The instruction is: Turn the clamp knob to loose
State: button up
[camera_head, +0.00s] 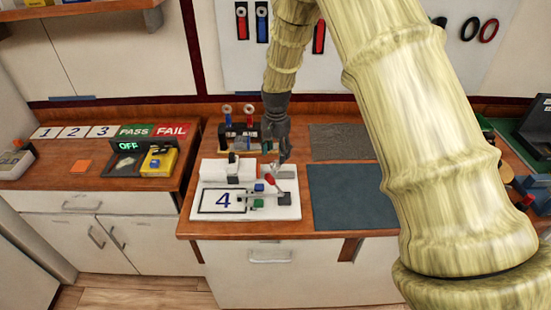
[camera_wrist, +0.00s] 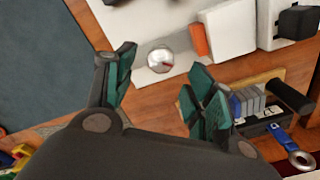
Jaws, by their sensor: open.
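The clamp knob, a shiny silver dome with a small red mark, shows in the wrist view (camera_wrist: 160,58). It sits at the edge of a pale plate, beside an orange-red piece (camera_wrist: 199,40). In the head view my gripper (camera_head: 284,158) points down over the back right part of the white fixture (camera_head: 207,176), and the knob is too small to make out clearly there. In the wrist view my gripper (camera_wrist: 160,95) is open, with its green-padded fingers apart. The knob appears in line with the gap, beyond the fingertips; I see no contact.
A card marked 4 (camera_head: 222,200) lies on the fixture. A tool rack (camera_head: 240,132) stands close behind it and shows near the right finger in the wrist view. A dark mat (camera_head: 345,197) lies to the right, mostly clear. A yellow device (camera_head: 158,161) is on the left counter.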

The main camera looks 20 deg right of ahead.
aim_at(275, 162)
jog(key=shift+a+f+p, duration=0.1)
jog(key=shift+f+p, duration=0.65)
jog(key=shift+f, duration=1.55)
jog(key=c, duration=1)
